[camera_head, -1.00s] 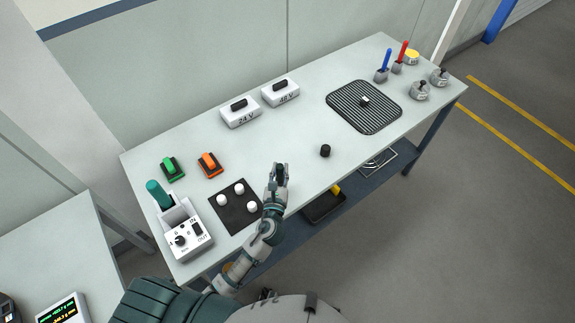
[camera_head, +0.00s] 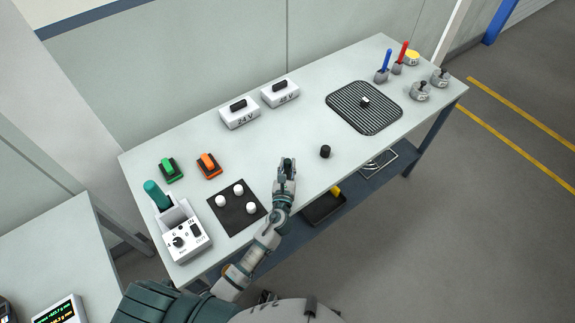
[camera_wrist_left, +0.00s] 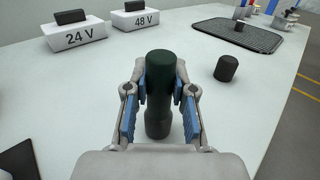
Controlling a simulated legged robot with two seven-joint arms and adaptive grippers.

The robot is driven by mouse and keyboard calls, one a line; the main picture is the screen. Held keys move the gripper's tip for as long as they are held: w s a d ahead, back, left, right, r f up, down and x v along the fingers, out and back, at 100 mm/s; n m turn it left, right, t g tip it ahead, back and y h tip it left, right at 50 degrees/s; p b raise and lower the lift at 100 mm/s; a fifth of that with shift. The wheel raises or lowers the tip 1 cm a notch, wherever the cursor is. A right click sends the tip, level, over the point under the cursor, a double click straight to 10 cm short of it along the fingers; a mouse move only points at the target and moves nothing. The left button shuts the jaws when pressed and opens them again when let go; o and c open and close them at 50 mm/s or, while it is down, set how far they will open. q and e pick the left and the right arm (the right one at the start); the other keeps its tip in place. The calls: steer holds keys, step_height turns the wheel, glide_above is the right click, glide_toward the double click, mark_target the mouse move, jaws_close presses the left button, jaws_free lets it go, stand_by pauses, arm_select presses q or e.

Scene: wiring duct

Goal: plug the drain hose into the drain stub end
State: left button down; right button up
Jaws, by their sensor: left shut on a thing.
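My left gripper (camera_head: 287,168) is shut on a dark upright cylinder above the table's front half. I see nothing that is clearly a drain hose or a drain stub end. My right gripper is not in view.
The grey table (camera_head: 290,130) holds white boxes marked 24 V (camera_head: 240,113) and 48 V (camera_head: 281,93), a ribbed black mat (camera_head: 350,115), a dark pad (camera_head: 232,212) with white knobs, and green (camera_head: 171,169) and orange (camera_head: 209,166) switches. The table around the short black cylinder is clear.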

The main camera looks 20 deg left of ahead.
arm_select(q)
steer(key=shift+f, duration=0.2)
steer(key=c, duration=1)
jaws_free()
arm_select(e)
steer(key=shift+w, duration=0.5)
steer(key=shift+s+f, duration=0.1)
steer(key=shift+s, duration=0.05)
arm_select(q)
steer(key=shift+b, duration=0.35)
steer(key=s+d, duration=0.1)
steer(key=s, duration=0.4)
steer(key=s+d, duration=0.1)
steer(key=s, duration=0.5)
steer(key=s+d+b, duration=0.1)
steer(key=s, duration=0.5)
steer(key=shift+s, duration=0.1)
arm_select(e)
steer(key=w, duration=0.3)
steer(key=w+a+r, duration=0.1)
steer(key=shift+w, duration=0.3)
